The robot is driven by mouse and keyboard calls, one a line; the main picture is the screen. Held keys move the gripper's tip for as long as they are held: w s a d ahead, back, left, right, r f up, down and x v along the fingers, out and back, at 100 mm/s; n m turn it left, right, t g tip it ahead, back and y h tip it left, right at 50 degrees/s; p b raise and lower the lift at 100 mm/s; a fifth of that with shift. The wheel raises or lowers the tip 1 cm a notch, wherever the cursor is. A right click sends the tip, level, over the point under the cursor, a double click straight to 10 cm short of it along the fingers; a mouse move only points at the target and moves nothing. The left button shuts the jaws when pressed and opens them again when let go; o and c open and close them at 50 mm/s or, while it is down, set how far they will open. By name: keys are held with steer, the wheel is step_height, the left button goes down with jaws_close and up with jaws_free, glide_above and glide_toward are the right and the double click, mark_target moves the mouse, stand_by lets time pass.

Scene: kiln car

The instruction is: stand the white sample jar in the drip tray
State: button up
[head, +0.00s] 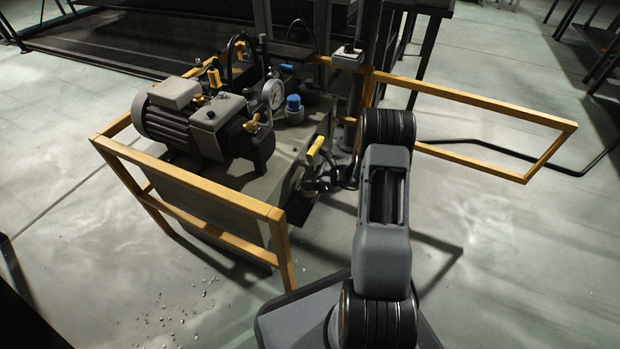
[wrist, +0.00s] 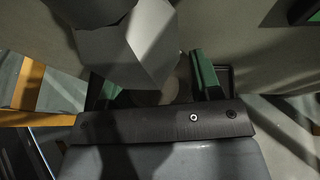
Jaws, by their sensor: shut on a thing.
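A pale, faceted white-grey body (wrist: 150,45), which I take to be the white sample jar, fills the upper left middle of the wrist view. It is partly in shadow. My gripper (wrist: 152,78) has its green-padded fingers on either side of the jar's near end and is shut on it. The contact itself is mostly hidden. In the head view my arm covers most of the gripper, which shows only as small dark parts beside the grey tank. I cannot pick out the drip tray with certainty in either view.
A grey tank (head: 215,205) carries a motor pump (head: 185,120), a gauge (head: 272,93) and a blue cap (head: 293,103). A yellow guard rail (head: 190,183) stands around it, and another yellow rail (head: 480,102) extends right. A dark green-edged thing (wrist: 306,12) shows at the wrist view's upper right.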

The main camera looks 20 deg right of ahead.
steer(key=shift+f, duration=0.45)
stand_by(0.3)
steer(key=o, duration=1.3)
steer(key=shift+p+v, duration=1.5)
steer(key=shift+v, duration=2.45)
steer(key=shift+d, duration=0.15)
steer(key=p+v, duration=0.4)
steer(key=v, duration=0.9)
steer(key=shift+s+d+p, duration=0.25)
steer(key=shift+p, duration=0.1)
